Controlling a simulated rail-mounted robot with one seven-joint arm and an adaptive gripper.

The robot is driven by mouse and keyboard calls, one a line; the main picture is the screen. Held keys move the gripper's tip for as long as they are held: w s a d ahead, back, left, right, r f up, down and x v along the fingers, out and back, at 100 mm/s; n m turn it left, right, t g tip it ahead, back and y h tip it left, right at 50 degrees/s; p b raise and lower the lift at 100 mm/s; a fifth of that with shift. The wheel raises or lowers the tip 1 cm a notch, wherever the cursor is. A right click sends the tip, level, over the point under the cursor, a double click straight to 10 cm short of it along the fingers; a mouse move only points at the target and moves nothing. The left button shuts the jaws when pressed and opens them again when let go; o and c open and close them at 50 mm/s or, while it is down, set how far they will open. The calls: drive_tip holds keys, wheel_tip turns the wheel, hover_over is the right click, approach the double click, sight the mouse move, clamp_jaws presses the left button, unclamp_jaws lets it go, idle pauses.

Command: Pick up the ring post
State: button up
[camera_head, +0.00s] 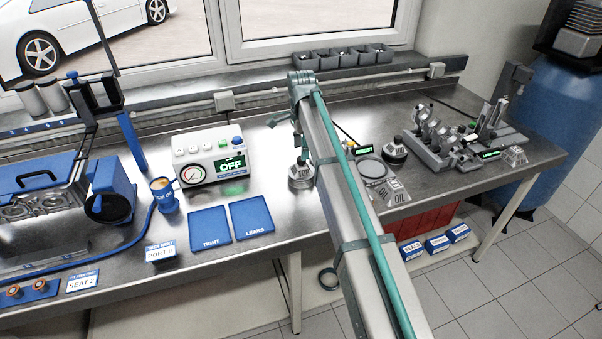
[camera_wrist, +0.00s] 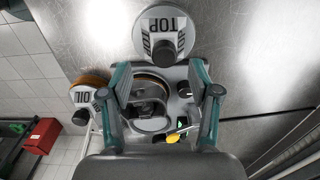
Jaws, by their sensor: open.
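A round grey stand marked TOP (camera_head: 301,178) is on the metal bench below my gripper (camera_head: 300,146). In the wrist view the TOP stand (camera_wrist: 165,28) lies just beyond the fingertips, with a dark knob on it. My gripper (camera_wrist: 160,72) is open and empty. Between and behind its fingers I see a round dark part with a brownish rim (camera_wrist: 150,95); the fingers do not visibly touch it. Which stand is the ring post is not labelled.
A dark round part (camera_head: 394,150) and a rack of metal parts (camera_head: 440,140) stand on the right. The bench's front edge is close.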

sight(301, 169)
drive_tip(key=shift+w+f+p, duration=0.15)
drive_tip(key=shift+f+p, duration=0.45)
drive_tip(key=shift+f, duration=0.7)
drive_tip(key=shift+w+f+p, duration=0.1)
drive_tip(key=shift+f+p, duration=0.45)
drive_tip(key=shift+f, duration=0.7)
drive_tip(key=shift+c, duration=0.4)
clamp_jaws()
